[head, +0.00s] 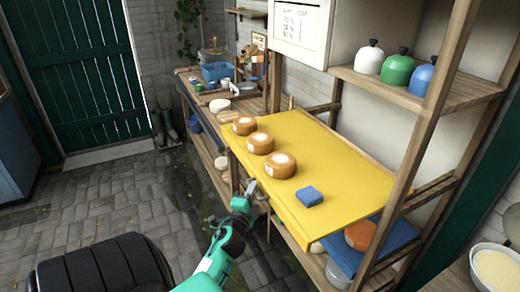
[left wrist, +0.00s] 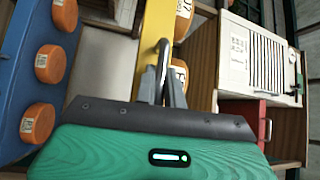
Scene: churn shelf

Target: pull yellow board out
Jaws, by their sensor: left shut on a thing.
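The yellow board (head: 335,160) lies on the wooden shelf rack, its front edge facing my left arm. Three orange-brown rounds with pale tops (head: 261,142) and a blue block (head: 309,196) sit on it. My left gripper (head: 250,188) is at the board's front edge. In the left wrist view its fingers (left wrist: 163,88) are shut on a grey metal handle (left wrist: 163,58) beside the yellow board (left wrist: 151,40). The fingertips' exact contact is partly hidden. My right gripper is not in view.
A blue board (head: 385,240) with an orange round (head: 360,235) is below the yellow board. White, green and blue domes (head: 398,69) stand on an upper shelf. A wooden upright (head: 420,140) rises at the right. Paved floor (head: 100,200) lies open at left.

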